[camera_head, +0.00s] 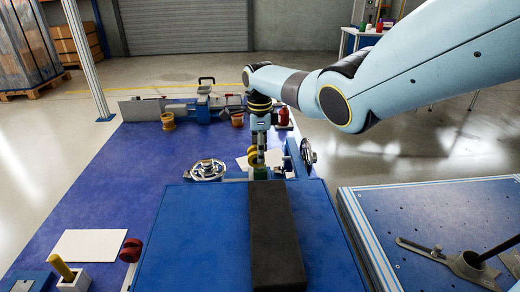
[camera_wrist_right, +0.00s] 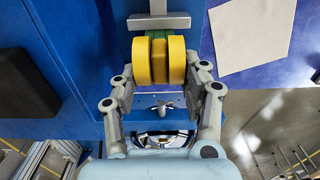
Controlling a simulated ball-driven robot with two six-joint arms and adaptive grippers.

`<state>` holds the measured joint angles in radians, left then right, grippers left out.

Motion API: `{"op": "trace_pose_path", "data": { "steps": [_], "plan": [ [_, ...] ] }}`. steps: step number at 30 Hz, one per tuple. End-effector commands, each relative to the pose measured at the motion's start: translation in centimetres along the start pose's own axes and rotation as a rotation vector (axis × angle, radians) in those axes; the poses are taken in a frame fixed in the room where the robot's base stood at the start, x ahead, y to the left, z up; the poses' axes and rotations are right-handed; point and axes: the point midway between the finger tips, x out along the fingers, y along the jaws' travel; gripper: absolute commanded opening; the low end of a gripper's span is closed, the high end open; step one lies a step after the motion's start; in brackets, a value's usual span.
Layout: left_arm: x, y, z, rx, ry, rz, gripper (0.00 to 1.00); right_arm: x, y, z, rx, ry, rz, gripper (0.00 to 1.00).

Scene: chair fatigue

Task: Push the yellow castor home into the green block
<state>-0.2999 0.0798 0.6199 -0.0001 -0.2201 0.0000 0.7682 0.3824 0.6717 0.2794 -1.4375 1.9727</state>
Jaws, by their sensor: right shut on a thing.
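The yellow castor (camera_head: 252,156) stands at the far edge of the blue bench top, under my right gripper (camera_head: 259,146). In the right wrist view its two thick yellow wheels (camera_wrist_right: 142,62) fill the space between the fingers of my right gripper (camera_wrist_right: 159,72), which is shut on it. In the head view the green block (camera_head: 261,174) shows as a small patch just below the castor. The castor hides most of it, so I cannot tell how deep the stem sits. My left gripper is not in view.
A black pad (camera_head: 275,235) lies across the blue bench top (camera_head: 190,235). Metal handwheels (camera_head: 207,170) (camera_head: 308,152) flank the castor. A perforated table (camera_head: 420,205) stands at right.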

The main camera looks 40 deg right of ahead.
Motion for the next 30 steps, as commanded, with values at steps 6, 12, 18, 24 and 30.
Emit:
{"op": "trace_pose_path", "data": {
  "steps": [6,12,18,24,30],
  "plan": [
    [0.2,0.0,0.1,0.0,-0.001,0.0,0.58,0.4,0.0,0.0,0.0,0.0,0.0,0.52],
    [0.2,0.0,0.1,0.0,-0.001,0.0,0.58,0.3,0.0,0.0,0.0,0.0,0.0,0.72],
    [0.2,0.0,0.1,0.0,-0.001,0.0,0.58,0.4,0.0,0.0,0.0,0.0,0.0,0.72],
    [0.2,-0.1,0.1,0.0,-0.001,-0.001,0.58,-1.2,-0.1,0.0,0.001,-0.001,-0.003,0.72],
    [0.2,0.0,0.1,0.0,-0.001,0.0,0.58,-5.5,-0.1,0.0,0.0,-0.001,-0.006,0.72]
  ]
}}
